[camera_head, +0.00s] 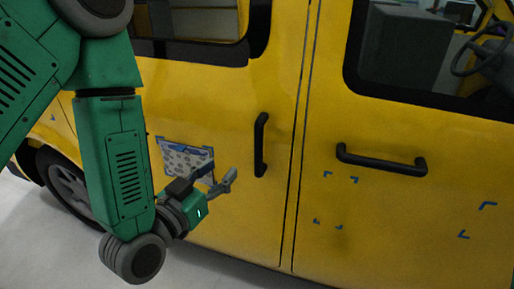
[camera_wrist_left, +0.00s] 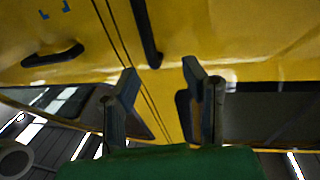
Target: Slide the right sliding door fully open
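The yellow sliding door (camera_head: 225,110) fills the middle of the head view and looks shut against the door seam. Its black vertical handle (camera_head: 261,145) is near the seam; it also shows in the left wrist view (camera_wrist_left: 147,36). My left gripper (camera_head: 222,177) is left of and a little below this handle, apart from it. In the left wrist view its two fingers (camera_wrist_left: 160,75) are spread and empty, with the handle beyond the tips. My right gripper is in neither view.
The front door (camera_head: 400,210) with a horizontal black handle (camera_head: 381,160) and blue corner marks is to the right. A patterned sheet (camera_head: 185,158) sits on the sliding door behind my left gripper. A wheel (camera_head: 70,190) is at left. Grey floor (camera_head: 40,245) shows below.

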